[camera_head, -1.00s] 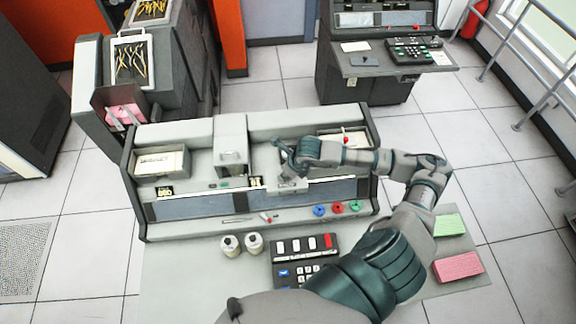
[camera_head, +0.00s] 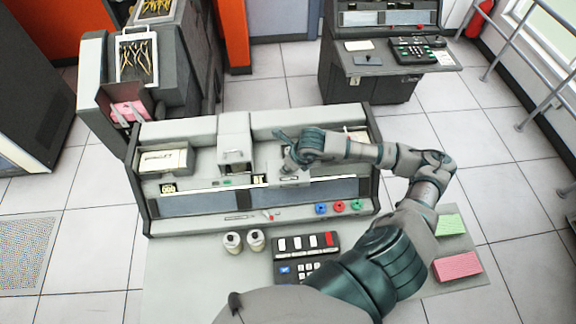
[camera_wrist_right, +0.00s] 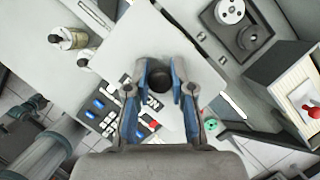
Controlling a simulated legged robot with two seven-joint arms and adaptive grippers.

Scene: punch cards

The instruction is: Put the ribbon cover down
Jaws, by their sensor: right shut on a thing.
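The ribbon cover (camera_wrist_right: 140,40) is a flat light grey plate with a dark round knob (camera_wrist_right: 160,78). My right gripper (camera_wrist_right: 159,86) is shut on this knob, and the plate lies beyond the fingers in the right wrist view. In the head view my right gripper (camera_head: 291,164) is over the right half of the grey machine (camera_head: 205,168). There the cover is small and mostly hidden by the gripper, so I cannot tell whether it touches the machine. A round spool (camera_wrist_right: 230,12) and a dark recess show uncovered beside the plate. My left gripper is out of view.
Green cards (camera_head: 449,224) and pink cards (camera_head: 457,266) lie to the right. Bare table is at left.

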